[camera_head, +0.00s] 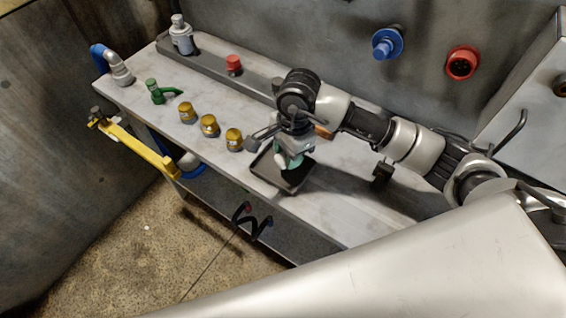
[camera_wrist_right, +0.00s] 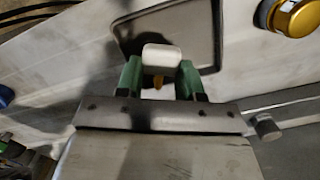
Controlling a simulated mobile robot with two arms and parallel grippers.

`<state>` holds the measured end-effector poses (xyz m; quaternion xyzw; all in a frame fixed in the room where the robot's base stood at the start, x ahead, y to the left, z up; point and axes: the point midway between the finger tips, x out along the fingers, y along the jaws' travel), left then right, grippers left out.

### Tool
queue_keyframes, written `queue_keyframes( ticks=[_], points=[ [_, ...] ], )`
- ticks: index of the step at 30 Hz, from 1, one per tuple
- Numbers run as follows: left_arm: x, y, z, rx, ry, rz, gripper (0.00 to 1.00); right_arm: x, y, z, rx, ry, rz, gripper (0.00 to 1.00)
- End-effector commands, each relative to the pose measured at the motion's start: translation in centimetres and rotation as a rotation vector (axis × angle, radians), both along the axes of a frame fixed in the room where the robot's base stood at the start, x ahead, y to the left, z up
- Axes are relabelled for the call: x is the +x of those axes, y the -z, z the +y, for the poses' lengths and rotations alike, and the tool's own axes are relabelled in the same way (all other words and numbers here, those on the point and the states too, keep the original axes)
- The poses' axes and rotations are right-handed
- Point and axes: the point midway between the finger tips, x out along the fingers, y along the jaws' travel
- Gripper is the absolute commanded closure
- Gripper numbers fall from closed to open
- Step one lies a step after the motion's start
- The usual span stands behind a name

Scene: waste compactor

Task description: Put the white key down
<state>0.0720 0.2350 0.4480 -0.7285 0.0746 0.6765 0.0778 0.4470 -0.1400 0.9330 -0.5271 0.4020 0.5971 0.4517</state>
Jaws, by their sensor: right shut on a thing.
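My right gripper (camera_head: 290,157) reaches in from the right and points down over a dark, shallow square tray (camera_head: 291,183) on the bench. In the right wrist view, the two green fingers of my right gripper (camera_wrist_right: 161,78) are shut on the white key (camera_wrist_right: 162,56), whose pale, rounded block end shows between the tips. A small yellow-orange part shows just below it. The key is in front of the dark tray (camera_wrist_right: 203,30) in that view; I cannot tell whether it touches the tray. In the head view the gripper mostly hides the key. My left gripper is not in view.
Several gold knobs (camera_head: 209,125) stand on the bench left of the tray. A green valve handle (camera_head: 160,92), a red knob (camera_head: 233,65) and a grey fitting (camera_head: 181,37) are farther back. A yellow bar (camera_head: 140,147) runs along the bench's left end. Black hooks (camera_head: 250,221) hang at the front.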

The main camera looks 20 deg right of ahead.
Motion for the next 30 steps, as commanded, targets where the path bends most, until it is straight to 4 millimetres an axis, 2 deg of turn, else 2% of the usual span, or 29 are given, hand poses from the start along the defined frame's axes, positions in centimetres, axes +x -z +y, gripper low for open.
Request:
queue_keyframes(
  ticks=[1,5,8,15,23,28,29,30],
  points=[
    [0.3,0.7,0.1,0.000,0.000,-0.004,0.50,0.7,0.7,0.3,0.001,0.001,-0.001,0.90],
    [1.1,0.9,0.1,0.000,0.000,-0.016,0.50,1.6,1.1,0.6,0.000,0.000,-0.001,0.90],
    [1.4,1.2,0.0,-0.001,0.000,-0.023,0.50,1.7,1.8,0.6,0.000,-0.001,0.001,0.90],
    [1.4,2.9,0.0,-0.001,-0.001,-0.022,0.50,1.6,5.1,0.6,0.001,-0.001,0.000,0.90],
    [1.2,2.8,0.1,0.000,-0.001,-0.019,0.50,1.7,5.0,0.6,0.000,-0.002,-0.001,0.90],
    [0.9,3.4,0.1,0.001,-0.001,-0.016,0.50,1.7,5.6,0.6,0.000,-0.001,-0.002,0.90],
    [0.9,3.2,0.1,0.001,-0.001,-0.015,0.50,1.7,5.4,0.6,0.000,-0.001,-0.002,0.58],
    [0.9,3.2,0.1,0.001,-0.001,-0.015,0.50,1.7,5.4,0.6,0.000,-0.001,-0.002,0.52]
  ],
)
